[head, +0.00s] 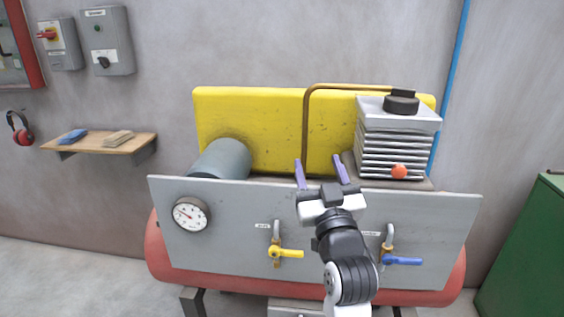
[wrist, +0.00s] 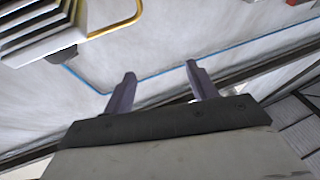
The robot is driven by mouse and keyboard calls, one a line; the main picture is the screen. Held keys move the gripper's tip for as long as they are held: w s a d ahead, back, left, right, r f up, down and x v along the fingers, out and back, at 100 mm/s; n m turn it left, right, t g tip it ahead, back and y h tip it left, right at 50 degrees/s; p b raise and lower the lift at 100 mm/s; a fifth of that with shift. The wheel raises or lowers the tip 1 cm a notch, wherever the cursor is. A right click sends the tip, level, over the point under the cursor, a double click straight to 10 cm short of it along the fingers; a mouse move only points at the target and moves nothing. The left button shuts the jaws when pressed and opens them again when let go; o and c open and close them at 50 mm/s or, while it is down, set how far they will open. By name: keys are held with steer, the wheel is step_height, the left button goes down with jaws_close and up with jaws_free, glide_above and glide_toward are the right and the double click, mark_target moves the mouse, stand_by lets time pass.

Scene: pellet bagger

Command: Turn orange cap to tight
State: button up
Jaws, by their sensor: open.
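The orange cap (head: 399,172) is a small round knob low on the front of the finned compressor block (head: 392,145), right of centre in the head view. My gripper (head: 322,173) is open and empty, with its two purple fingers pointing up in front of the yellow panel. It is left of the cap in the picture and apart from it. In the wrist view my gripper (wrist: 158,77) has nothing between its fingers. Part of the finned block (wrist: 50,25) shows at the upper left there, but I cannot see the orange cap in that view.
A grey front panel (head: 240,262) carries a pressure gauge (head: 190,214), a yellow-handled valve (head: 288,253) and a blue-handled valve (head: 403,261). A copper pipe (head: 306,130) runs up behind my gripper to the block. A green cabinet (head: 530,250) stands at the right.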

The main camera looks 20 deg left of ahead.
steer(key=s+a+r+n+y, duration=0.1)
steer(key=s+a+r+y, duration=0.2)
steer(key=a, duration=0.3)
steer(key=shift+s+n, duration=0.3)
steer(key=shift+s, duration=0.6)
